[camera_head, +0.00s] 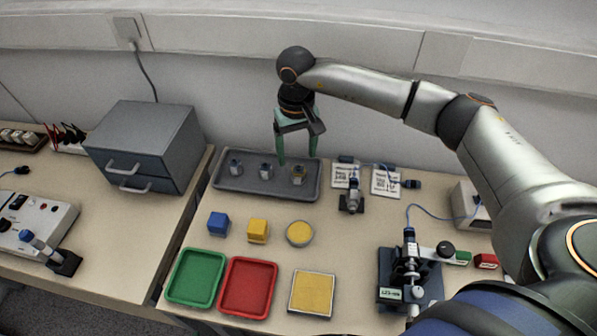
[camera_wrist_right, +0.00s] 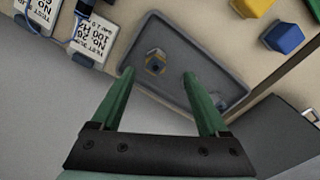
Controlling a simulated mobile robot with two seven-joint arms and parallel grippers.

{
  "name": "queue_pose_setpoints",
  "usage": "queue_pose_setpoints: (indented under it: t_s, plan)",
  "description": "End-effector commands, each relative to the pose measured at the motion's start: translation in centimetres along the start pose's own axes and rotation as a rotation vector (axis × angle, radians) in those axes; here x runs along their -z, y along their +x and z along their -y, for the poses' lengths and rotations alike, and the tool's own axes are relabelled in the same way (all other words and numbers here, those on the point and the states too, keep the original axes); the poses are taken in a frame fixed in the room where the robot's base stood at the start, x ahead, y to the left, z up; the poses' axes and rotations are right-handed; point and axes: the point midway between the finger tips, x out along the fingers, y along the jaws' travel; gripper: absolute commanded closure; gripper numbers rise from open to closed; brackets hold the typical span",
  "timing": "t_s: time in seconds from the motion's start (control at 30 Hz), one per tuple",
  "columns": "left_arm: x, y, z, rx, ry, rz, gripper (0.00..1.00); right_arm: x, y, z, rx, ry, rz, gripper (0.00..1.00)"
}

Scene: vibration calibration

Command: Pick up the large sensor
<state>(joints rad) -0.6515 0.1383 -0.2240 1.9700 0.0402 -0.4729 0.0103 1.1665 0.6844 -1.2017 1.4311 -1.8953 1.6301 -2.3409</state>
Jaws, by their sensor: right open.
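Three small sensors stand in a row in a grey tray (camera_head: 225,184). The rightmost sensor (camera_head: 298,174) has a yellowish part and looks the largest. The middle sensor (camera_head: 266,171) and the left sensor (camera_head: 236,167) look smaller. My right gripper (camera_head: 297,158) has green fingers, points down and is open above the right end of the tray. In the right wrist view, the rightmost sensor (camera_wrist_right: 155,62) shows just beyond and between the open fingertips (camera_wrist_right: 158,76), with nothing held. The other sensors are mostly hidden there by a finger. My left gripper is not in view.
Test cards (camera_head: 386,182) and a small device (camera_head: 351,197) are right of the tray. In front are blue (camera_head: 218,223) and yellow (camera_head: 257,230) blocks, a round yellow-topped piece (camera_head: 299,233), and green (camera_head: 196,278) and red (camera_head: 248,288) trays. A drawer cabinet (camera_head: 145,150) stands left.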

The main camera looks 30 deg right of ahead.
Motion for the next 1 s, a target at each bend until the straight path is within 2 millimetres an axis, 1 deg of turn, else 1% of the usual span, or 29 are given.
queue_pose_setpoints:
  t_s: [0.03, 0.1, 0.33, 0.5, 0.6, 0.7, 0.9, 0.97, 1.0]
  plan:
    - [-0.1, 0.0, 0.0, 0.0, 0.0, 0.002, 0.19, -0.1, 0.9, 0.0, 0.001, 0.001, 0.004, 0.22]
    - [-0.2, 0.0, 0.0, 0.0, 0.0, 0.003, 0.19, 0.0, 1.8, 0.1, 0.001, 0.001, 0.002, 0.22]
    - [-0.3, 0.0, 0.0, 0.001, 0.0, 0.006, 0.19, 0.0, 3.6, -0.1, 0.003, 0.002, 0.002, 0.22]
    - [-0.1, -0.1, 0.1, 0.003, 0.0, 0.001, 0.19, 0.1, 6.2, -0.7, 0.003, 0.002, 0.004, 0.22]
    - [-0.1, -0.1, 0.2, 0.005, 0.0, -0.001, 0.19, 0.2, 7.4, -0.6, 0.004, 0.001, 0.002, 0.22]
    - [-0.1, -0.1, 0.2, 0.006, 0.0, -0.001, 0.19, 0.2, 7.9, -0.6, 0.005, 0.001, 0.0, 0.22]
    - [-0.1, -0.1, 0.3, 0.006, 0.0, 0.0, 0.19, 0.2, 7.9, -0.6, 0.004, 0.001, -0.001, 0.22]
    - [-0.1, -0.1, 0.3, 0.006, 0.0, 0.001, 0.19, 0.2, 7.9, -0.6, 0.004, 0.001, -0.001, 0.28]
    - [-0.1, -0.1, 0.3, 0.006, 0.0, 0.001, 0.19, 0.2, 7.9, -0.6, 0.004, 0.001, 0.0, 0.33]
